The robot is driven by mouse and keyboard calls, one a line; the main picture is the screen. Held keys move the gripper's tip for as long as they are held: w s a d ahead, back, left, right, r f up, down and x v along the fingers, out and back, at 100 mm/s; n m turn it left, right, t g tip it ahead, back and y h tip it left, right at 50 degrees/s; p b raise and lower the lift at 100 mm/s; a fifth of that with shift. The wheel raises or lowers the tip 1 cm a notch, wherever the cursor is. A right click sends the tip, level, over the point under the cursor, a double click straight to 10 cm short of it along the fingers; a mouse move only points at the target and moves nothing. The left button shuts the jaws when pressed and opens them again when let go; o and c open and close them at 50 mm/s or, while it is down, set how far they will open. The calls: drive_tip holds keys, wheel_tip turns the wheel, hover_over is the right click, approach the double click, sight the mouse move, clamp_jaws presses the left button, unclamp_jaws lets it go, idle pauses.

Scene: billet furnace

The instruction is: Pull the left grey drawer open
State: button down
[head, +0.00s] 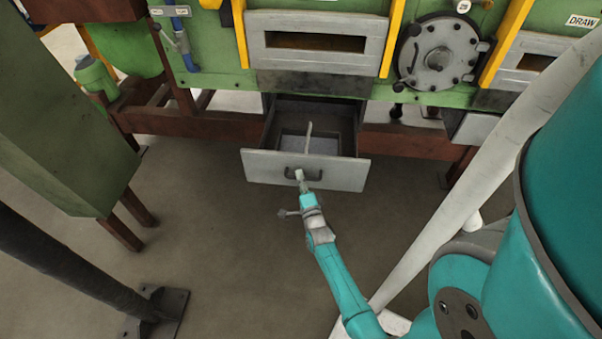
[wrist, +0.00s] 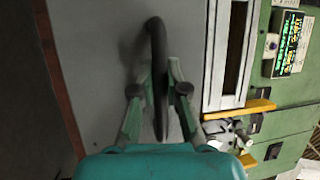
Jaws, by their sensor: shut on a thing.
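The left grey drawer (head: 340,174) stands pulled out under the green furnace in the head view. Its inside shows, with a light bottom and a thin light bar rising in it. The dark handle (head: 317,175) is on its front face. My gripper (head: 299,176) is at the handle's left part. In the wrist view the dark curved handle (wrist: 157,45) runs between the two fingers of my gripper (wrist: 160,90), which are shut on it. The drawer's grey front (wrist: 100,60) fills the left of that view.
The green furnace (head: 215,50) with yellow bars and a round hatch (head: 437,52) stands behind. Another grey drawer (head: 470,127) is at the right. A green cabinet (head: 60,110) and a dark post (head: 70,265) stand left.

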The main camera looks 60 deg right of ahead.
drive_tip(key=shift+s+a, duration=0.2)
drive_tip(key=shift+a, duration=0.35)
drive_tip(key=shift+s+a, duration=0.2)
drive_tip(key=shift+a, duration=0.3)
drive_tip(key=c, duration=1.2)
unclamp_jaws()
drive_tip(key=v, duration=1.2)
